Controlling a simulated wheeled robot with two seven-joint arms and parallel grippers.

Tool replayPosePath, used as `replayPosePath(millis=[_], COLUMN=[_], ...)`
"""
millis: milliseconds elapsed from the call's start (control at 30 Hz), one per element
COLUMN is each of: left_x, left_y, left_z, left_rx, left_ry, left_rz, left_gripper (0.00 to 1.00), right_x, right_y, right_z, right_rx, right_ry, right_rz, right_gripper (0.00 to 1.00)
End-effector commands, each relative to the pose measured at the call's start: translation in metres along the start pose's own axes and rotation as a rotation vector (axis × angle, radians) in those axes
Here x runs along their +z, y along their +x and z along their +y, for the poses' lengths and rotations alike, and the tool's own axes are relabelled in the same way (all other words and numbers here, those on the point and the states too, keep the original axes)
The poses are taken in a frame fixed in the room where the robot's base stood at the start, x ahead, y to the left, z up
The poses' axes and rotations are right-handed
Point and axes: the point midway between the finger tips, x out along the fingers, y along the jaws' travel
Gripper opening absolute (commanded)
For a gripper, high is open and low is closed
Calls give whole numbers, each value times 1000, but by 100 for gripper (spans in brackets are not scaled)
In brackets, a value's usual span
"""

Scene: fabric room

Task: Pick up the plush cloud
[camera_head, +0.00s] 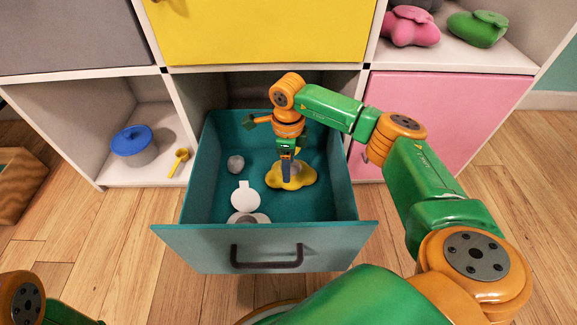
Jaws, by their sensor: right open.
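The plush cloud appears to be the yellow, lobed soft shape (303,178) on the floor of the open teal drawer (200,165), towards its right side. My right gripper (288,172) points down into the drawer, directly over the yellow shape, and hides part of its middle. The fingers are open, with their tips at or just above its surface; I cannot tell whether they touch it. Of my left arm only a part shows at the bottom left corner, and its gripper is out of view.
A small grey ball (235,164) and a white-lidded object (246,200) lie in the drawer, left of the yellow shape. The drawer walls surround the gripper. Pink (412,27) and green (477,29) plush things lie on the upper right shelf.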

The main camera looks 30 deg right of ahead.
Motion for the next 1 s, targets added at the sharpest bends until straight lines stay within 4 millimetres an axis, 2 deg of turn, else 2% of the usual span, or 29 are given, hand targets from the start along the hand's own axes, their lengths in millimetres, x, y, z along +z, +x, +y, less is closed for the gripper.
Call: replayPosePath(millis=[233, 300, 467, 567, 700, 733, 1000], left_x=[-20, -21, -19, -19, -19, -19, -19], left_y=[-37, -39, -34, -34, -34, -34, -33], left_z=[11, 12, 11, 11, 11, 11, 10], left_rx=[9, 8, 8, 8, 8, 8, 8], left_ry=[2, 2, 2, 2, 2, 2, 2], left_rz=[27, 26, 25, 25, 25, 25, 25], left_gripper=[44, 44, 44, 44, 44, 44, 44], right_x=[-3, -2, -2, -2, -2, -2, -2], right_y=[51, 54, 49, 49, 49, 49, 48], right_z=[0, 0, 0, 0, 0, 0, 0], right_rx=[3, 3, 3, 3, 3, 3, 3], right_ry=[1, 1, 2, 2, 2, 2, 2], right_rz=[-2, -3, -4, -4, -4, -4, -5], right_gripper=[65, 65, 65, 41, 3, 0, 0])
